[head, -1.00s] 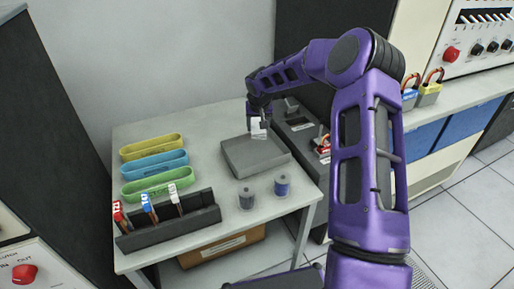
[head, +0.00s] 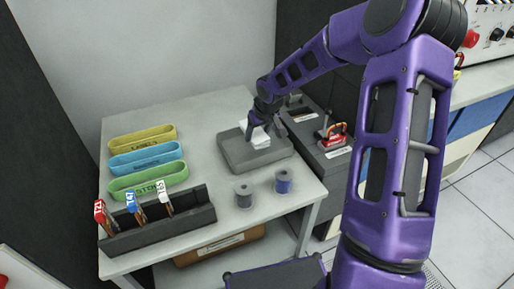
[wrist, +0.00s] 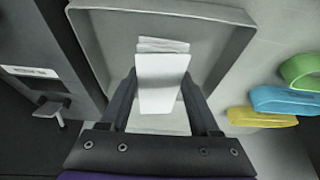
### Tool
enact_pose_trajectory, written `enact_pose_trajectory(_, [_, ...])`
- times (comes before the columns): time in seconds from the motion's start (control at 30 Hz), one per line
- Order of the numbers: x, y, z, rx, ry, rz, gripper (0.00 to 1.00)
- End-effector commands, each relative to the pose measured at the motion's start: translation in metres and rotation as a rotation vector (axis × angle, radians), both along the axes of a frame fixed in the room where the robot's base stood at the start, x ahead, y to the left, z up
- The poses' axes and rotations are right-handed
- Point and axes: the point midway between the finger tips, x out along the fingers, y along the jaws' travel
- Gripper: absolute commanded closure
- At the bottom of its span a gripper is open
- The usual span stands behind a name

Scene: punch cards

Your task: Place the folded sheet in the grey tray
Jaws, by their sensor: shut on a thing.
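The folded sheet (head: 257,139) is white and sits between the fingers of my gripper (head: 263,128). In the wrist view the folded sheet (wrist: 161,80) shows its layered fold at the far end, and my gripper (wrist: 160,95) is shut on it from both sides. The grey tray (head: 237,159) is a shallow open box on the table, and the sheet is over its inside. In the wrist view the tray (wrist: 84,45) surrounds the sheet with its walls. I cannot tell whether the sheet touches the tray floor.
Yellow (head: 142,138), blue (head: 146,159) and green (head: 149,181) bins stand at the left of the table. A dark rack (head: 170,224) with red, blue and white tagged items is in front. A grey spool (head: 243,196) and a blue spool (head: 283,182) stand before the tray.

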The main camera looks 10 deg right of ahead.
Motion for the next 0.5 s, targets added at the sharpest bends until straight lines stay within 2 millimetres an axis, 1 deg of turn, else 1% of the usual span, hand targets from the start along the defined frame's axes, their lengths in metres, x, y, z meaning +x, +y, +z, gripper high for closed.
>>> enact_pose_trajectory(0.2, [0.000,0.001,-0.035,0.000,0.002,0.002,0.88])
enact_pose_trajectory(0.3, [0.000,0.000,-0.048,-0.001,0.001,0.001,0.88])
enact_pose_trajectory(0.4, [0.000,0.000,-0.052,0.000,0.000,0.000,0.88])
enact_pose_trajectory(0.5, [0.000,0.000,-0.051,-0.001,0.000,0.000,0.88])
